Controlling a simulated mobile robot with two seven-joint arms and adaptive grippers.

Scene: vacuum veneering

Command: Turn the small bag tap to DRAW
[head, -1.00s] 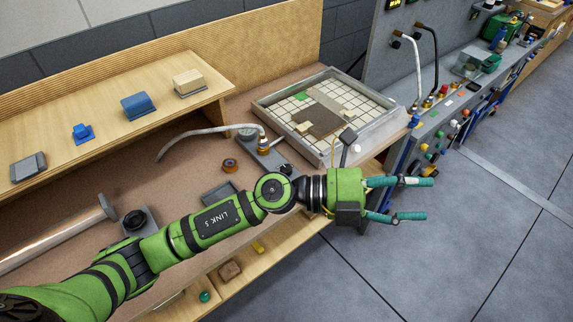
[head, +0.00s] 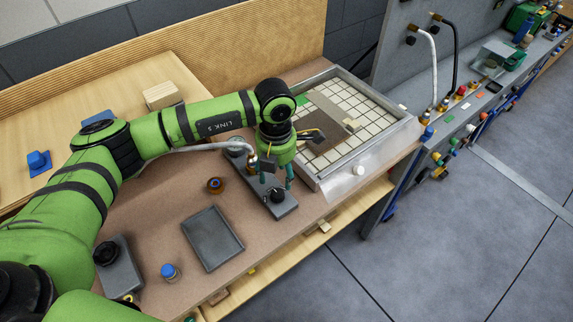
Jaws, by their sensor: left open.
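A black tap knob (head: 278,195) sits on the front end of a long grey block (head: 286,210), beside the framed tray; its markings are too small to read. My left gripper (head: 276,180) points down over this block, open, its teal fingertips just behind and above the knob. I cannot tell whether they touch it. A brass hose fitting (head: 251,164) stands farther back on the block, partly hidden by the gripper. Another black knob (head: 106,253) sits on a separate grey block at the lower left; I cannot tell which knob serves the small bag. My right gripper is not in view.
The framed tray (head: 390,148) with a white grid lies just right of the gripper. A raised wooden shelf (head: 130,75) runs behind.

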